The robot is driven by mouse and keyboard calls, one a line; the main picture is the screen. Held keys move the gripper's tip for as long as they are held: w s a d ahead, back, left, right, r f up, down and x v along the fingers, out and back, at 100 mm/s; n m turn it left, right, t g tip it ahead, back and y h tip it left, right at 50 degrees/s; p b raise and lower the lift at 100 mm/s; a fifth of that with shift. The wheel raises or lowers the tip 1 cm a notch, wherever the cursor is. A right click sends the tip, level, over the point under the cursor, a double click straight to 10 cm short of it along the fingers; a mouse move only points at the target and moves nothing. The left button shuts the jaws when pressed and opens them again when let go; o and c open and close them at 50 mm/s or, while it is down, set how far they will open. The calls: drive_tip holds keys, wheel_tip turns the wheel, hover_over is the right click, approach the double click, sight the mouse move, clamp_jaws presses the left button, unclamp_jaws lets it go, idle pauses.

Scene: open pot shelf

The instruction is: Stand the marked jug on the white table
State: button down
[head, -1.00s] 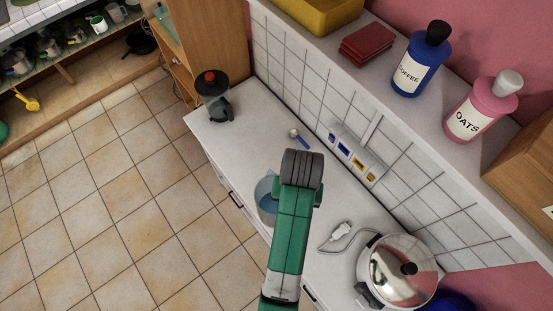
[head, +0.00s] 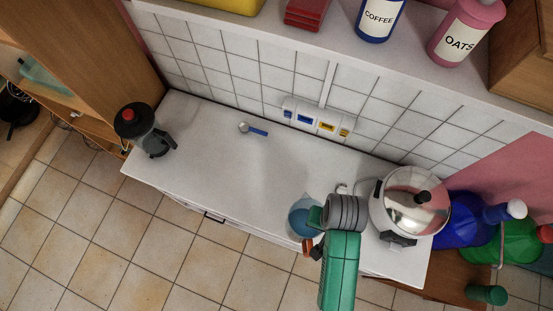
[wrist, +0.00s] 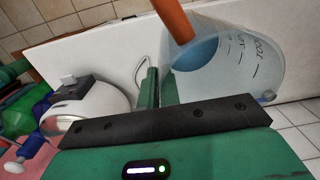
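The marked jug (head: 303,217) is clear, with dark scale marks, blue contents and an orange handle. It overlaps the white table's front edge in the head view, left of the cooker. In the wrist view the jug (wrist: 240,65) fills the upper right, with its handle crossing the top. My gripper (head: 316,216) is at the jug's right side; its green fingers (wrist: 159,88) are close together at the jug's wall and appear to pinch it. The jug's base is hidden, so I cannot tell whether it touches the white table (head: 220,185).
A silver cooker (head: 408,205) stands close right of my gripper. A blender-like jar (head: 145,130) stands at the table's left end and a blue-handled spoon (head: 253,130) lies near the back. The table's middle is clear. Sockets (head: 318,121) are on the tiled wall.

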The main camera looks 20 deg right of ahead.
drive_tip(key=s+d+f+m+b, duration=0.1)
drive_tip(key=s+d+f+m, duration=0.2)
drive_tip(key=s, duration=0.5)
drive_tip(key=s+d+f+m+b, duration=0.15)
drive_tip(key=s+d, duration=0.25)
drive_tip(key=s, duration=0.4)
drive_tip(key=w+a+f+p, duration=0.1)
drive_tip(key=w+f, duration=0.1)
drive_tip(key=w, duration=0.6)
drive_tip(key=w+a+f, duration=0.1)
drive_tip(key=w+f, duration=0.1)
drive_tip(key=w, duration=0.5)
drive_tip(key=shift+w+a+p, duration=0.2)
drive_tip(key=shift+w+p, duration=0.2)
drive_tip(key=shift+f+m, duration=0.15)
drive_tip(key=shift+m, duration=0.1)
drive_tip(key=c, duration=1.6)
unclamp_jaws()
wheel_tip(320, 180, up, 12)
drive_tip(key=shift+r, duration=0.1)
